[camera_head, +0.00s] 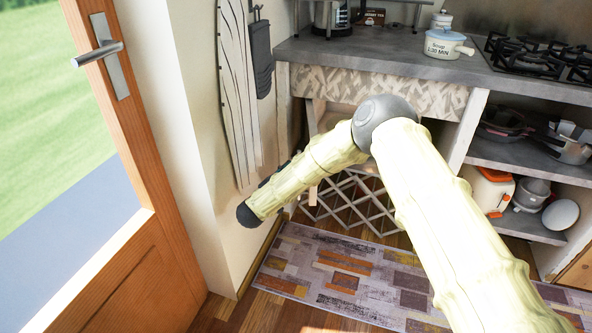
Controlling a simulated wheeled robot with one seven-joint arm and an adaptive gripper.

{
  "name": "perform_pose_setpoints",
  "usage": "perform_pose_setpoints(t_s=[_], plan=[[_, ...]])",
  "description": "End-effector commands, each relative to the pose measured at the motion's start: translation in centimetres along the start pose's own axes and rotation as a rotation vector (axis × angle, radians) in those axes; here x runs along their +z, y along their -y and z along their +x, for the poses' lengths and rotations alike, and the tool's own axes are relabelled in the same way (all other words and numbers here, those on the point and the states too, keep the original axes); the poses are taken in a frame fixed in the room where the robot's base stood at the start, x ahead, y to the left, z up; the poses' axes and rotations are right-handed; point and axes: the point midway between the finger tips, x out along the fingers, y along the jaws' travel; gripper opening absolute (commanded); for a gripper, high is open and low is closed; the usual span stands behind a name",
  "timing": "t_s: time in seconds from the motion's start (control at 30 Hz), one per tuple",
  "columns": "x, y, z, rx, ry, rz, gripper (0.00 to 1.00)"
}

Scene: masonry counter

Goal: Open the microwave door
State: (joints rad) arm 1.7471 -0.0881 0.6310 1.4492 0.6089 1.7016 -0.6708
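I see no microwave and no microwave door in the head view. My pale yellow arm reaches in from the lower right, bends at a grey elbow joint and slants down to the left, ending at a dark joint near the wall. A small dark shape shows behind the forearm, but I cannot tell what it is. I make out no gripper fingers.
A wooden door (135,250) with a metal handle stands at the left. A grey counter (400,62) holds a pot (445,44) and a gas hob (540,58). Pans and a white-orange appliance (488,188) sit on shelves below. A patterned rug (330,272) covers the floor.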

Motion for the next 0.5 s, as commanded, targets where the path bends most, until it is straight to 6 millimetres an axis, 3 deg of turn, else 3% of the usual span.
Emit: perform_pose_setpoints(t_s=[0.3,0.5], plan=[[-0.1,0.0,-5.9,-0.002,0.0,0.0,0.35],[0.0,0.0,-8.5,-0.001,0.0,0.0,0.35]])
